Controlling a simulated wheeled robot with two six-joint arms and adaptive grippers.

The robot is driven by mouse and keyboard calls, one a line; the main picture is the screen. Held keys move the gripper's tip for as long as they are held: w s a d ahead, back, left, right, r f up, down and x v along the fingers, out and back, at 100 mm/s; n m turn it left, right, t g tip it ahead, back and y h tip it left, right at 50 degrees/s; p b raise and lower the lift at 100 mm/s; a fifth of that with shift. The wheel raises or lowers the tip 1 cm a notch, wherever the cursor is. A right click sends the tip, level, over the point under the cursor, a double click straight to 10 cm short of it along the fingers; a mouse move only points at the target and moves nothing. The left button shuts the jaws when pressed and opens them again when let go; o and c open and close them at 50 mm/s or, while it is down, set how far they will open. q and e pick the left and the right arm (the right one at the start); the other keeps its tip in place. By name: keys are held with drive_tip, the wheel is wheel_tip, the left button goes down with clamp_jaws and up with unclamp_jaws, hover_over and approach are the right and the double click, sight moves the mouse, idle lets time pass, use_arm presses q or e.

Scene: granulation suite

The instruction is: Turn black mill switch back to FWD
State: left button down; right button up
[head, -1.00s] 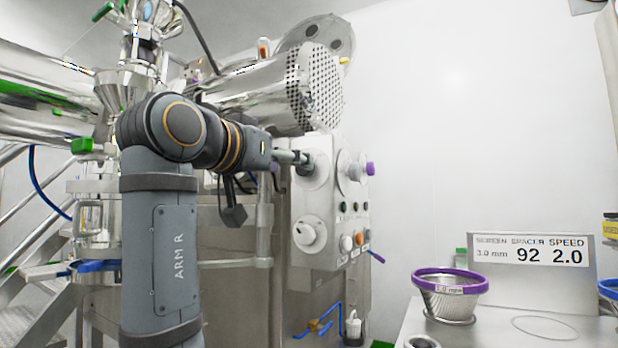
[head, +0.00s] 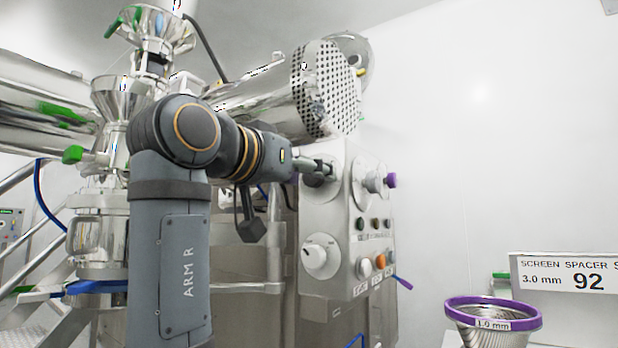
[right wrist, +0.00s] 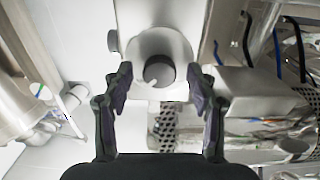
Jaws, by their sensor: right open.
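The black mill switch (right wrist: 158,70) is a round dark knob with a pale pointer mark on its lower left. It sits on a round white plate, which shows in the head view (head: 321,192) at the upper left of the grey control panel. My right gripper (right wrist: 160,76) is open, with one dark finger on each side of the knob and visible gaps between. In the head view, my right gripper (head: 324,168) is in front of the plate and mostly hides the knob. Lettering around the switch is not readable. My left gripper is not in view.
A perforated steel cylinder (head: 325,90) is above. A purple-rimmed screen (head: 492,322) stands at lower right.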

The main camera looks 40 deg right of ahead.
drive_tip(key=c, duration=1.1)
drive_tip(key=shift+c, duration=0.2)
drive_tip(key=shift+n, duration=9)
